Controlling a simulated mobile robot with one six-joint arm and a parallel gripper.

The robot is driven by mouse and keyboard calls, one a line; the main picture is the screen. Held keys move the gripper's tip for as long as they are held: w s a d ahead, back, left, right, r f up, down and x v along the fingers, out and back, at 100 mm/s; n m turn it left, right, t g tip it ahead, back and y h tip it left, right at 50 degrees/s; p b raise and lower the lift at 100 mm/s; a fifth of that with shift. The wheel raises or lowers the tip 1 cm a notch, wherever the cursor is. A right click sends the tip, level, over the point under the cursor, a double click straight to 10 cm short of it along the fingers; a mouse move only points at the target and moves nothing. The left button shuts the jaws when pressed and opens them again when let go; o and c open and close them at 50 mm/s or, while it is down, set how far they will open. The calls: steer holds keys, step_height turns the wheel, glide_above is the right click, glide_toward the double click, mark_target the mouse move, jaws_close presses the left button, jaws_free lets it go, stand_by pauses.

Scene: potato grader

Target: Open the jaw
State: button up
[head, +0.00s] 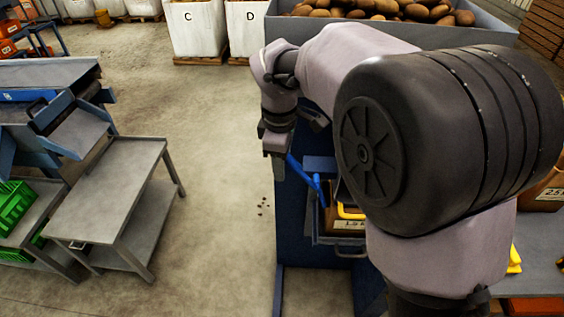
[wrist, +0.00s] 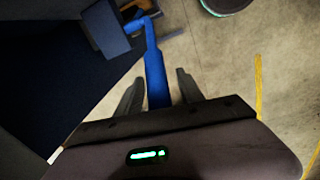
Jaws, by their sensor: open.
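My gripper (head: 275,150) hangs fingers-down beside the blue machine in the head view, left of its bent blue bar (head: 306,178). In the wrist view my gripper (wrist: 160,73) has its two dark fingers apart. The blue bar (wrist: 155,72) runs between and beyond them in that picture, with a visible gap on each side. I cannot tell how far below the fingertips the bar lies. The bar meets a blue block (wrist: 104,28) at its far end. Nothing is held.
A steel table (head: 112,180) stands left, with green crates (head: 14,205) beyond it. White bags (head: 192,25) stand at the back. A potato-filled bin (head: 480,18) is behind my arm. A labelled box (head: 345,223) sits at the blue machine (head: 290,235). The floor between table and machine is mostly clear.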

steer(key=shift+c, duration=0.5)
jaws_close()
stand_by(0.8)
